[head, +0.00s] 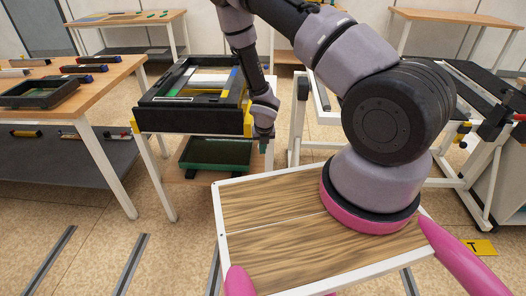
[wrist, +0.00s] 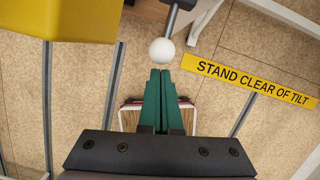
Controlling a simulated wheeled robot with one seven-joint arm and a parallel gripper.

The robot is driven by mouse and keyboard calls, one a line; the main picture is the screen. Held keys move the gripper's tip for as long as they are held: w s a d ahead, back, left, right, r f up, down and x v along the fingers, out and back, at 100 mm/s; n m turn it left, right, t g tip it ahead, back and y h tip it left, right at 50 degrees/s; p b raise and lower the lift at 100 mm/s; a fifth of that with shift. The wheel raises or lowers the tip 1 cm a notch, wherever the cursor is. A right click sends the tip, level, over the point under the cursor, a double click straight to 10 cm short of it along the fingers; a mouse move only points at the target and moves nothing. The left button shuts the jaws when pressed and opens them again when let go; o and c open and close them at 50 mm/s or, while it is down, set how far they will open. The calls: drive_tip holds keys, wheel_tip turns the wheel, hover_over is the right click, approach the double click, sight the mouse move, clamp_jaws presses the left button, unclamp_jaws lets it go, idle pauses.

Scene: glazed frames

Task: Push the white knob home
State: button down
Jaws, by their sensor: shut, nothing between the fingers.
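The white knob (wrist: 162,50) is a round ball on the end of a dark grey rod (wrist: 172,16) in the wrist view, at the top centre. My gripper (wrist: 160,72) has its green fingers shut together, with nothing between them. The fingertips point at the knob and sit just below it in the picture, with a very thin gap showing. I cannot tell whether they are at the same depth. In the head view the end of my arm (head: 264,118) hangs beside the right side of a black tray bench; the fingers and knob cannot be made out there.
A yellow block-like part (wrist: 70,18) fills the wrist view's top left. A yellow floor sign (wrist: 250,80) reads "STAND CLEAR OF TILT". In the head view the black tray (head: 190,116) has yellow corners, with a green bin (head: 216,152) below. A wooden table (head: 115,75) stands left.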

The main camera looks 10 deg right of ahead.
drive_tip(key=w, duration=0.1)
drive_tip(key=w+d, duration=0.1)
drive_tip(key=w, duration=0.1)
drive_tip(key=shift+w+d, duration=0.1)
drive_tip(key=shift+w, duration=0.5)
drive_tip(key=shift+r, duration=0.1)
